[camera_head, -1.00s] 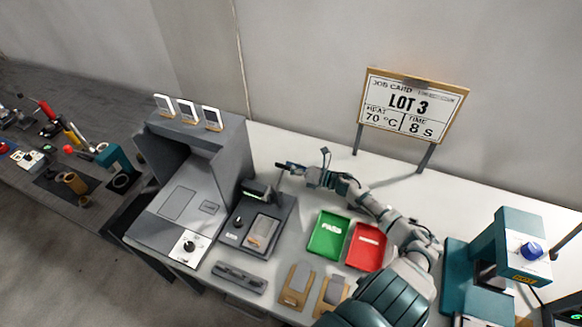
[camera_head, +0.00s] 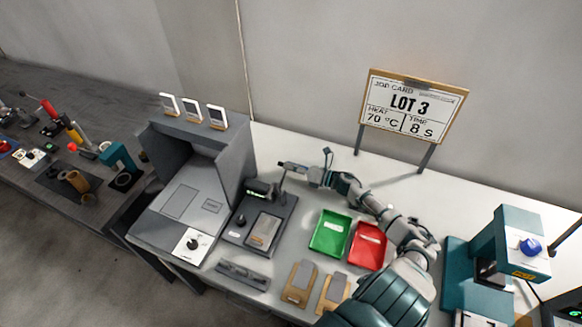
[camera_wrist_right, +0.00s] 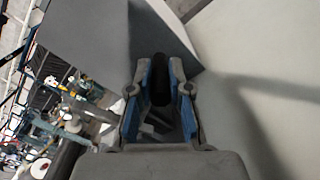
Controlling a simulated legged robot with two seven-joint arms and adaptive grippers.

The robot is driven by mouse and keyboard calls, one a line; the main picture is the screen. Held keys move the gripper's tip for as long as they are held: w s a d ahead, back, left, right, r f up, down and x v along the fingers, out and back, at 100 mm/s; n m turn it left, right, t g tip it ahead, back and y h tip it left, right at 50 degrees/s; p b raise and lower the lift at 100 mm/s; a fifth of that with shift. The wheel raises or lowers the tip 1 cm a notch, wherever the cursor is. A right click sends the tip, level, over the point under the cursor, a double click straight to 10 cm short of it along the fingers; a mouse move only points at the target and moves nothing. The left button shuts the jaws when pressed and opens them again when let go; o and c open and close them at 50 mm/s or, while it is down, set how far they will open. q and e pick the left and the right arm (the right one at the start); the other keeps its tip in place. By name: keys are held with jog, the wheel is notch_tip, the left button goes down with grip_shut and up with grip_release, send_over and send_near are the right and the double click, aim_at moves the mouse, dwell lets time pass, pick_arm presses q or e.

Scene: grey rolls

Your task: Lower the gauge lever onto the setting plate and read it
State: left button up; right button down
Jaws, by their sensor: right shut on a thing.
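The gauge (camera_head: 236,238) is a dark base on the bench with a small lit display (camera_head: 258,188) at its back. The setting plate (camera_head: 264,230) is a pale rectangle on top of it. My right gripper (camera_head: 284,166) is at the gauge's back right corner, above the base. It is shut on the dark, upright gauge lever (camera_head: 282,184), which stands raised, apart from the plate. In the right wrist view, the blue-padded fingers (camera_wrist_right: 154,108) close around a dark rounded end (camera_wrist_right: 158,90). The display reading is too small to tell. My left gripper is out of view.
A grey open-fronted cabinet (camera_head: 232,165) stands left of the gauge. A green tray (camera_head: 330,233) and a red tray (camera_head: 367,246) lie to the right. Wooden holders (camera_head: 299,284) and a dark bar (camera_head: 242,275) are in front. A teal press (camera_head: 508,235) stands far right.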

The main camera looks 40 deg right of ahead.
aim_at(275, 184)
jog(key=shift+w+a+r, duration=0.1)
jog(key=shift+a+r, duration=0.05)
jog(key=shift+a, duration=0.1)
jog(key=shift+w, duration=0.1)
jog(key=shift+a+r+n, duration=0.15)
jog(key=shift+n, duration=0.25)
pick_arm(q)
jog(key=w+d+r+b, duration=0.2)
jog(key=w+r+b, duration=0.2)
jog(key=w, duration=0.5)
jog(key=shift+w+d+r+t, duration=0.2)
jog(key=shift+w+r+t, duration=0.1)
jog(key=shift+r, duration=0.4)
pick_arm(e)
jog(key=shift+s+a+r+n, duration=0.55)
jog(key=shift+s+a+n, duration=0.35)
jog(key=shift+a+n, duration=1.1)
jog(key=shift+s+a+r+n, duration=0.6)
jog(key=shift+s+a+n, duration=0.55)
jog(key=shift+n, duration=1.3)
jog(key=shift+s+a+r+n, duration=0.55)
jog(key=shift+s+a+n, duration=0.15)
jog(key=shift+a+n, duration=1.4)
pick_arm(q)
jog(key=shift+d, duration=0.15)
pick_arm(e)
jog(key=shift+d, duration=0.2)
